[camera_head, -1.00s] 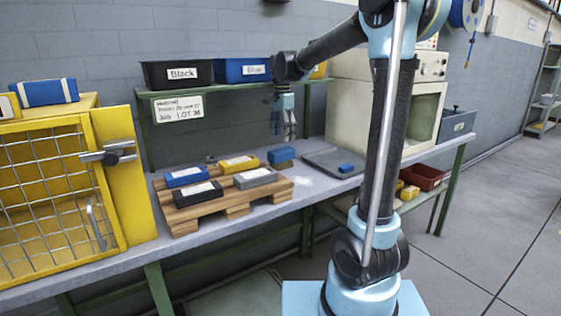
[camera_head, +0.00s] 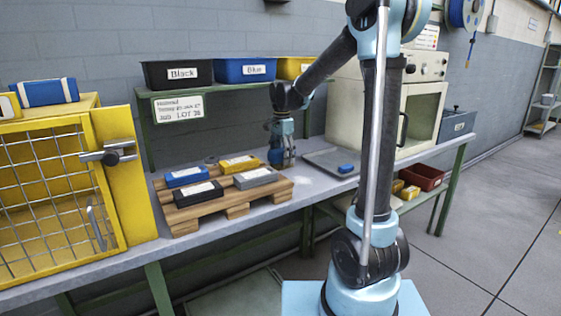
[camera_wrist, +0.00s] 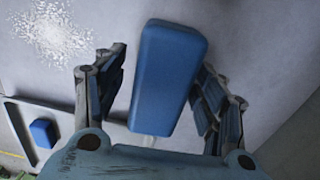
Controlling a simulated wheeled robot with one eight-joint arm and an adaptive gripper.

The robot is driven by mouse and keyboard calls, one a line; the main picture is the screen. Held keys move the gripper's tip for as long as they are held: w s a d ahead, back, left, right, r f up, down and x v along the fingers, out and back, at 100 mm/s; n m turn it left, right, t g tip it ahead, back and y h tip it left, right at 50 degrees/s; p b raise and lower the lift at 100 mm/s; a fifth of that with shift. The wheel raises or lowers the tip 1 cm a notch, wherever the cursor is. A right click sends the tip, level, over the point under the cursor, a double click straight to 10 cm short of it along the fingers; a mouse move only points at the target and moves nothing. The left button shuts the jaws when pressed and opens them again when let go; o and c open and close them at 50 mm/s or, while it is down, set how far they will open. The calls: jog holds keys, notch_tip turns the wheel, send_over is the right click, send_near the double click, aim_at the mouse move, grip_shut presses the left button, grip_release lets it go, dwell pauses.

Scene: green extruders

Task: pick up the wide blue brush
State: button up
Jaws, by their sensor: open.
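The wide blue brush (camera_wrist: 169,75) shows in the wrist view as a long blue block with rounded corners. It lies between the two spread fingers of my gripper (camera_wrist: 163,82), with a visible gap to the left finger and a narrower one to the right finger. In the head view my gripper (camera_head: 283,162) is down at the bench, just right of the pallet, and hides most or all of the brush. My gripper is open. The brush's underside is hidden.
A wooden pallet (camera_head: 237,209) with several labelled bars stands left of my gripper. A grey tray (camera_head: 320,158) with a small blue block (camera_head: 346,169) lies to the right. White powder (camera_wrist: 52,33) lies nearby. A shelf with labelled bins (camera_head: 245,70) is above.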

jog(key=shift+c, duration=0.2)
jog(key=c, duration=1.2)
notch_tip(320, 180, up, 10)
jog(key=shift+r, duration=0.1)
jog(key=o, duration=0.5)
jog(key=c, duration=0.3)
jog(key=shift+s, duration=0.1)
